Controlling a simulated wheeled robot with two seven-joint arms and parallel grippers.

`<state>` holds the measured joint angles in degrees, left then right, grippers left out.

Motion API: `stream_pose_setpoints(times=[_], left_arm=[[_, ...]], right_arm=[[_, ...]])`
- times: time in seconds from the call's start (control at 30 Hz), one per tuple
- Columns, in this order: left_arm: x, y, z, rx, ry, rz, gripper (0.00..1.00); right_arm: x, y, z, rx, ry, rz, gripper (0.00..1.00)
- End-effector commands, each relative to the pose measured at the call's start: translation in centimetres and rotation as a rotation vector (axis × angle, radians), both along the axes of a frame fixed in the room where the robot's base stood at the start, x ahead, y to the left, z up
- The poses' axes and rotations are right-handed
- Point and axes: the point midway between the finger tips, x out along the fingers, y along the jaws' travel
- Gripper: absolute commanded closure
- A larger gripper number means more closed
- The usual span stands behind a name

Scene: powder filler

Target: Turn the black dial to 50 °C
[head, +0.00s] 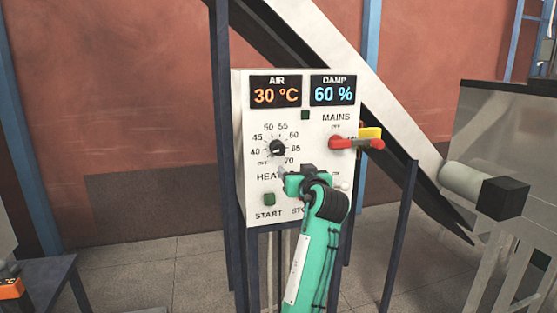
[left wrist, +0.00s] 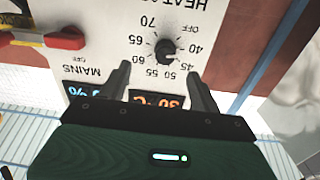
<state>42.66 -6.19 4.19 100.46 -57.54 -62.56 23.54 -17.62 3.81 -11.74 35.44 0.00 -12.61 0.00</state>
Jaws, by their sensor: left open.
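The black dial (head: 278,148) is on the white control panel (head: 246,130), inside a ring of marks from OFF through 40 to 70. The picture is too small to tell which mark its pointer is at. The AIR display (head: 276,95) reads 30 °C. My left gripper (head: 290,175) is just below and right of the dial, in front of the panel. In the left wrist view the panel is upside down. There the dial (left wrist: 166,52) shows beyond and between the open fingers of my left gripper (left wrist: 160,72), which do not touch it. My right gripper is not in view.
A red and yellow MAINS handle (head: 343,142) sticks out at the panel's right. A green START button (head: 269,199) is low on the left. My arm partly hides the lower right of the panel. A slanted chute passes behind it.

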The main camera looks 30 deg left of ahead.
Motion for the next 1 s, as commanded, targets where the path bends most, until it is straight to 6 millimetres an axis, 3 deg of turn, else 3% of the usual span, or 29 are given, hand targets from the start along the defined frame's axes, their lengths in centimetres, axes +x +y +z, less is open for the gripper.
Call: stream_pose_setpoints(times=[0.1,0.23,0.7,1.0], left_arm=[[-1.0,0.7,1.9,-0.014,-0.038,0.03,0.36],[-0.4,1.8,2.3,-0.014,-0.041,0.036,0.36],[5.8,8.9,2.3,-0.013,-0.038,0.032,0.36],[7.6,10.9,2.0,-0.014,-0.039,0.031,0.36]], right_arm=[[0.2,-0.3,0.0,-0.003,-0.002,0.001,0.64],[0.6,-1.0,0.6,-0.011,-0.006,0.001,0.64],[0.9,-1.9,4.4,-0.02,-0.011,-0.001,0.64],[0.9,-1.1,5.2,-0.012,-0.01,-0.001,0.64]])
